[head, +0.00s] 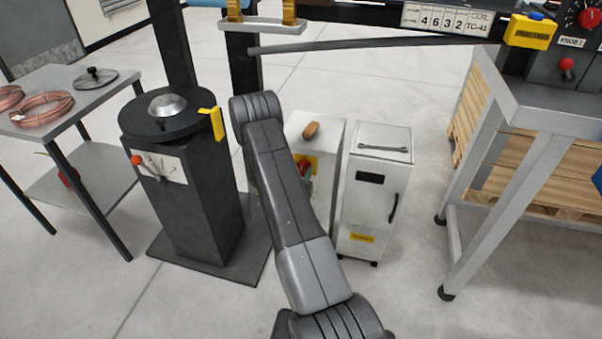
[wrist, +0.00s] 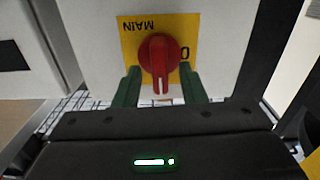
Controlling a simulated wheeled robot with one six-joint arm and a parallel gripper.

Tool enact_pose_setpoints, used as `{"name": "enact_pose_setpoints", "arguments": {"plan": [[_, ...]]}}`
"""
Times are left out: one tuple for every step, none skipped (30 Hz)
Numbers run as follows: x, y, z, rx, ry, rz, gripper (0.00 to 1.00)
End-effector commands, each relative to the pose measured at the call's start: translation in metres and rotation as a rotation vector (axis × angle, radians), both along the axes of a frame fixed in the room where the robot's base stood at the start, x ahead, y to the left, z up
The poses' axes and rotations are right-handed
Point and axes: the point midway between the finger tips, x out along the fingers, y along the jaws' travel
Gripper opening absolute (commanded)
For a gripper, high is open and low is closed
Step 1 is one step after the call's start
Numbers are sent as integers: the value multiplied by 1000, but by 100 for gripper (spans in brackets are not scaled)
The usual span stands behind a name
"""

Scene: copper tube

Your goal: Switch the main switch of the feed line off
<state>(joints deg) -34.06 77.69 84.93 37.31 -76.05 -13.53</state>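The main switch is a red rotary knob (wrist: 158,56) on a yellow plate (wrist: 131,36) in the wrist view. The plate's lettering, MAIN, appears upside down. The knob's handle with a white mark points down in that picture; the 0 is to its right, partly covered. My gripper (wrist: 161,84) is open, one green finger on each side of the knob's lower part. Whether the fingers touch it cannot be told. In the head view the yellow plate (head: 313,163) on the pale cabinet (head: 328,135) is partly hidden by my arm, with a bit of red showing.
A white cabinet (head: 373,210) with a handle stands just right of the switch cabinet. A black pedestal (head: 200,215) with a round top stands to the left. A table (head: 62,118) with copper coils is further left, a grey workbench (head: 550,118) to the right. Front floor is clear.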

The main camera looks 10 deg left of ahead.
Motion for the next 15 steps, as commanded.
{"name": "enact_pose_setpoints", "arguments": {"plan": [[0, 0, 0, 0, 0, 0, 37], [0, 0, 0, 0, 0, 0, 37], [0, 0, 0, 0, 0, 0, 37], [0, 0, 0, 0, 0, 0, 31], [0, 0, 0, 0, 0, 0, 26], [0, 0, 0, 0, 0, 0, 18], [0, 0, 0, 0, 0, 0, 12], [0, 0, 0, 0, 0, 0, 6], [0, 0, 0, 0, 1, 0, 0], [0, 0, 0, 0, 1, 0, 0], [0, 0, 0, 0, 1, 0, 0], [0, 0, 0, 0, 1, 0, 0], [-1, 0, 0, 0, 1, 0, 0], [-1, 0, 0, 0, 1, 0, 0], [-1, 0, 0, -2, 1, 0, 0]]}}
